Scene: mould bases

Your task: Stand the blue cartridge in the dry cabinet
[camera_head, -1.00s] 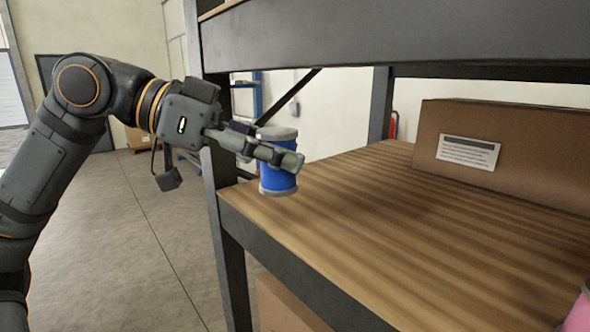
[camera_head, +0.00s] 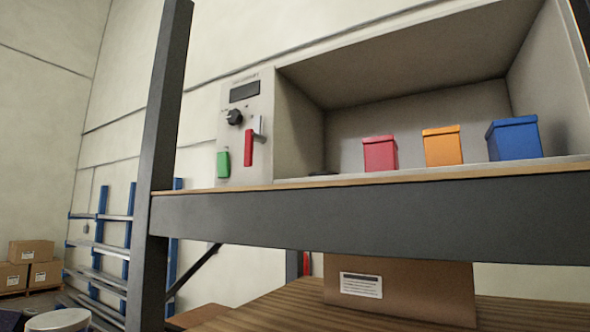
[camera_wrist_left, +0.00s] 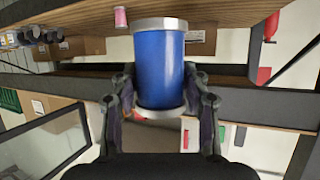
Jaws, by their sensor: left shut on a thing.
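The blue cartridge (camera_wrist_left: 160,60) is a blue cylinder with pale grey end caps, seen in the left wrist view. My left gripper (camera_wrist_left: 160,92) is shut on it, one finger on each side. In the head view only the pale top cap of the cartridge (camera_head: 58,320) shows at the bottom left edge; the rest is cut off. The dry cabinet (camera_head: 298,130) is an open-fronted grey box on the upper shelf, with a control panel on its left. My right gripper is not in view.
Inside the cabinet stand a red box (camera_head: 380,154), an orange box (camera_head: 442,147) and a blue box (camera_head: 514,139). The cabinet floor left of the red box looks mostly free, with a small dark item there. A dark post (camera_head: 165,150) and shelf beam (camera_head: 350,215) stand in front.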

